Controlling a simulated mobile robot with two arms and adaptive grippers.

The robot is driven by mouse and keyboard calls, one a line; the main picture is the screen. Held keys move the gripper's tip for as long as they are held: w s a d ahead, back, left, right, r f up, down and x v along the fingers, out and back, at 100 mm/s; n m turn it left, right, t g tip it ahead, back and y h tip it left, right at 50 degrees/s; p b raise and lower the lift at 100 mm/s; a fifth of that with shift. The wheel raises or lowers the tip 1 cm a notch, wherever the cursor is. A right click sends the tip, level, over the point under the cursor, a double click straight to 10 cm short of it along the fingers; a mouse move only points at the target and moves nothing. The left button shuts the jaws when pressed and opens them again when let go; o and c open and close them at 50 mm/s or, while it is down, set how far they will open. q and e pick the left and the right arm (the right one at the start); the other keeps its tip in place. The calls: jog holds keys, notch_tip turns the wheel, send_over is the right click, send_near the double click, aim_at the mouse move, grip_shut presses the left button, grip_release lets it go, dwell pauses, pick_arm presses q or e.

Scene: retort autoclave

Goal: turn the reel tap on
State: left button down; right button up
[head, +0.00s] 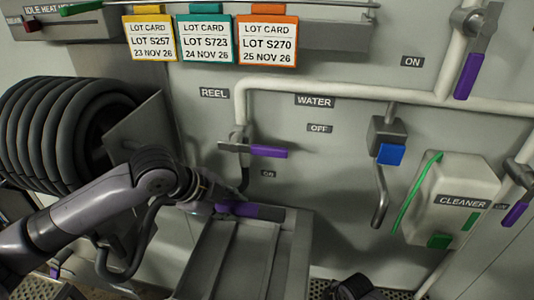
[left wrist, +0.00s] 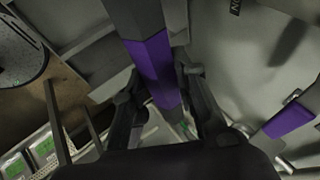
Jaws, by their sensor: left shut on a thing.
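The reel tap (head: 268,151) is a purple-sleeved lever on the wall pipe, below the REEL and WATER labels. The lever lies about level, pointing right, with an OFF label up to its right and an ON label below it. My left gripper (head: 208,204) is below and left of the lever, apart from it. It is shut on a purple-gripped grey tool (head: 240,211), whose purple grip lies between the fingers in the left wrist view (left wrist: 152,70). A purple lever (left wrist: 289,120), seemingly the tap, shows at the right there.
A grey tray or trough (head: 290,260) stands just below my left gripper. A large hose reel (head: 55,130) is at the left. A blue-handled valve (head: 389,154) and a cleaner box (head: 455,200) are on the wall at the right. Lot cards (head: 205,40) hang above.

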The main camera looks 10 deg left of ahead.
notch_tip(320, 180, up, 7)
jog(key=a+n+g, duration=0.1)
jog(key=a+n, duration=0.1)
jog(key=n, duration=0.3)
jog(key=s+d+r+n+g+h, duration=0.3)
jog(key=s+d+r+n+g, duration=0.15)
jog(key=s+r+n, duration=0.65)
jog(key=w+a+r+n+t, duration=0.6)
jog(key=w+a+r, duration=0.2)
jog(key=a+r, duration=0.45)
jog(key=w+a+r+t+y, duration=0.1)
jog(key=w+a+r+t, duration=0.15)
jog(key=r, duration=0.55)
jog(key=w+a+r+n+t, duration=0.1)
jog(key=w+r+t, duration=0.15)
jog(key=r, duration=0.45)
jog(key=w+a+r+t+y, duration=0.1)
jog(key=w+a+r+t, duration=0.15)
jog(key=r, duration=0.55)
jog(key=m+t+h, duration=0.1)
jog(key=m+t, duration=0.2)
jog(key=m, duration=0.1)
send_near(268, 152)
jog(key=x, duration=0.8)
jog(key=shift+w+f, duration=0.15)
